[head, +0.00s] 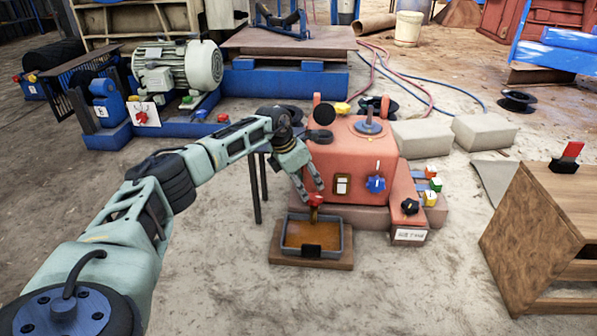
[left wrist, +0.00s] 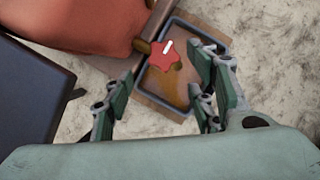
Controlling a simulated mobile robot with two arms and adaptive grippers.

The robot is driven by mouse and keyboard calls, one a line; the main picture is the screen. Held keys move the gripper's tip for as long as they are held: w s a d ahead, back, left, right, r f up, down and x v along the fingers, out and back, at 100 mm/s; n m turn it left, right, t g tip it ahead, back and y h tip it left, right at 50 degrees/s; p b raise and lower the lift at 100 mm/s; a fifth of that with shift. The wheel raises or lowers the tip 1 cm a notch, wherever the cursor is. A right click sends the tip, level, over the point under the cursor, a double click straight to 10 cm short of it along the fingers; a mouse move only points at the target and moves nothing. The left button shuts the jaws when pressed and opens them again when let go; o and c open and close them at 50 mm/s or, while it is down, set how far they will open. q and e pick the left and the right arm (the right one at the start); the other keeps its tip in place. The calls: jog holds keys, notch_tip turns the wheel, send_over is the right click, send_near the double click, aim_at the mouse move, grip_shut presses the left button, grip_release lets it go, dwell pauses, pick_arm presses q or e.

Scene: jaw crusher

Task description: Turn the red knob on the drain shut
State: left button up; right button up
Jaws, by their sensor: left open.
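The red knob (head: 315,200) sits on the drain at the lower front of the orange-red machine (head: 350,150), above a tray (head: 348,238) of brown liquid. In the left wrist view the red knob (left wrist: 166,58) is star-shaped with a white mark, and the tray (left wrist: 213,36) lies beneath it. My left gripper (head: 308,190) points down close to the knob. In the left wrist view my left gripper (left wrist: 162,92) is open, its fingers apart on either side of the knob's line with nothing between them. Whether a finger touches the knob, I cannot tell. My right gripper is not in view.
A blue knob (head: 375,184) and a black knob (head: 410,206) are on the machine, right of the drain. Concrete blocks (head: 421,138) stand behind right. A wooden stand (head: 530,235) is at the right. The floor in front of the tray is clear.

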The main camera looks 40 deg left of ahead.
pick_arm(q)
jog(key=shift+v, duration=2.7)
